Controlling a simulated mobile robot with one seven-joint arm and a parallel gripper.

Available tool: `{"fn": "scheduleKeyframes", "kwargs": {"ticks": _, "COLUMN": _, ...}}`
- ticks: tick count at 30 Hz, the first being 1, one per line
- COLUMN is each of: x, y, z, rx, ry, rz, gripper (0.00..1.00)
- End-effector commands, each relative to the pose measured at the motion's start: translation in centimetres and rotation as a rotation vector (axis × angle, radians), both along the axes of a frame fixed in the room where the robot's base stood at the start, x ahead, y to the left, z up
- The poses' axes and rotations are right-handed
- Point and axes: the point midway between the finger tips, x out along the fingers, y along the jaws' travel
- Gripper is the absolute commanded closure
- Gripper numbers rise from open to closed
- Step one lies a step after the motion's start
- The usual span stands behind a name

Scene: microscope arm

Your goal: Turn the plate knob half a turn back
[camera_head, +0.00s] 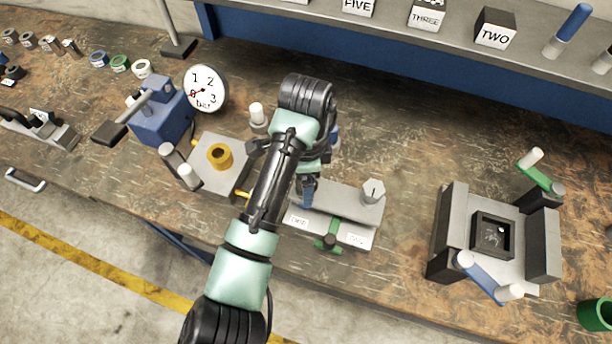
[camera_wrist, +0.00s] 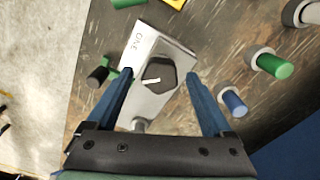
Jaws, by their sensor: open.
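In the wrist view the plate knob (camera_wrist: 158,75) is a dark hexagonal knob with a white line on its face. It sits on a pale grey plate (camera_wrist: 150,107) with a white label. My gripper (camera_wrist: 160,74) is open, with one blue finger on each side of the knob. A gap shows between each finger and the knob in this view. In the head view the plate (camera_head: 342,207) lies near the bench's front edge, and my gripper (camera_head: 308,191) reaches down over its left part. My arm and gripper hide the dark knob there.
A grey hexagonal post (camera_head: 374,191) stands at the plate's right end. A green peg (camera_wrist: 272,66) and a blue peg (camera_wrist: 233,103) stand behind. Left are a plate with a yellow ring (camera_head: 219,156) and a dial (camera_head: 206,88).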

Motion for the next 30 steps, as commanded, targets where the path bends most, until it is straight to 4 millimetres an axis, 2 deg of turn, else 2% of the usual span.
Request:
{"fn": "scheduleKeyframes", "kwargs": {"ticks": 2, "x": -0.01, "y": 0.0, "z": 0.0, "rx": 0.0, "ry": 0.0, "rz": 0.0, "gripper": 0.15}}
{"fn": "scheduleKeyframes", "kwargs": {"ticks": 16, "x": -0.02, "y": -0.01, "z": 0.03, "rx": 0.0, "ry": 0.001, "rz": 0.0, "gripper": 1.0}}
{"fn": "scheduleKeyframes", "kwargs": {"ticks": 23, "x": -0.04, "y": -0.06, "z": 0.1, "rx": 0.0, "ry": 0.002, "rz": 0.016, "gripper": 1.0}}
{"fn": "scheduleKeyframes", "kwargs": {"ticks": 30, "x": -0.08, "y": -0.07, "z": 0.28, "rx": -0.001, "ry": 0.005, "rz": 0.12, "gripper": 1.0}}
